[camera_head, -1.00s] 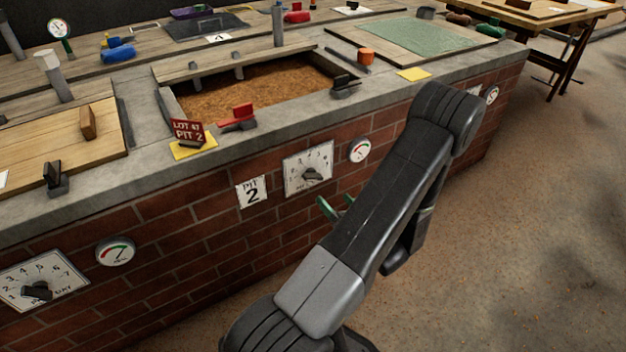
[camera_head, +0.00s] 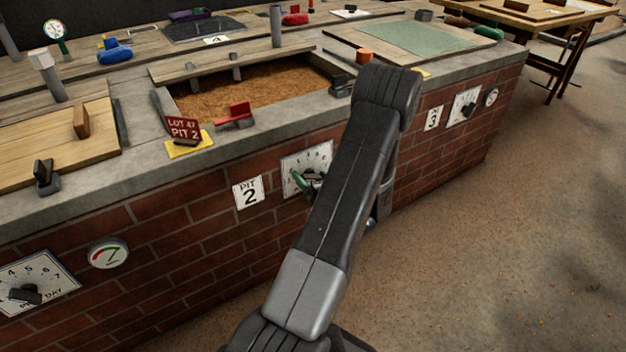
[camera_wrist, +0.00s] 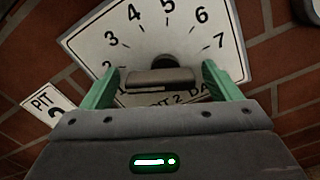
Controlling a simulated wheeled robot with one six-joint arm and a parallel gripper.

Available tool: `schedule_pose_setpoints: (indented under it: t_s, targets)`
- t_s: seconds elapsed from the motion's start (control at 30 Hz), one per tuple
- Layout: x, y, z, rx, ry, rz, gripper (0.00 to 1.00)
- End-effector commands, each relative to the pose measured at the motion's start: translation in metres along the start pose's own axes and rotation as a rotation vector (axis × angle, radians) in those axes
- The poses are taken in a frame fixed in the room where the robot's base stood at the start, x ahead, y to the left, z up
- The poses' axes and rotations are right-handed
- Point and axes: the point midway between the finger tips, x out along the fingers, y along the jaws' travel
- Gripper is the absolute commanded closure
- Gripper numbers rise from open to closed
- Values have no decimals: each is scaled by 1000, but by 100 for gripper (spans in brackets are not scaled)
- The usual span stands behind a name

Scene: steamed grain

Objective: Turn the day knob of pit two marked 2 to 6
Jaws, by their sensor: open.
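The pit two day knob is a dark bar knob (camera_wrist: 160,78) on a white dial plate (camera_wrist: 95,42) with black numbers, 2 to 7 legible in the wrist view. The plate also shows on the brick wall in the head view (camera_head: 318,158), right of the "PIT 2" sign (camera_head: 248,192). My gripper (camera_wrist: 160,70) is open, its green fingers on either side of the knob with gaps visible. In the head view my gripper (camera_head: 306,183) is in front of the dial's lower part, partly behind my arm. Which number the knob points at is not clear.
Another dial (camera_head: 40,282) and a gauge (camera_head: 108,253) are on the wall at left. The pit 3 dial (camera_head: 463,106) is further right. A red clamp (camera_head: 236,115) and "LOT 47 PIT 2" sign (camera_head: 183,128) stand on the ledge above. The floor at right is clear.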

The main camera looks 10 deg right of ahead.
Motion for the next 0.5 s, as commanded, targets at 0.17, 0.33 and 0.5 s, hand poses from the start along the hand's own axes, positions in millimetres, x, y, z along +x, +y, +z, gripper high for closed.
schedule_pose_setpoints:
  t_s: [0.17,0.33,0.5]
  targets:
    - [0,0,0,0,0,0,42]
    - [0,0,0,0,0,0,61]
    - [0,0,0,16,1,0,61]
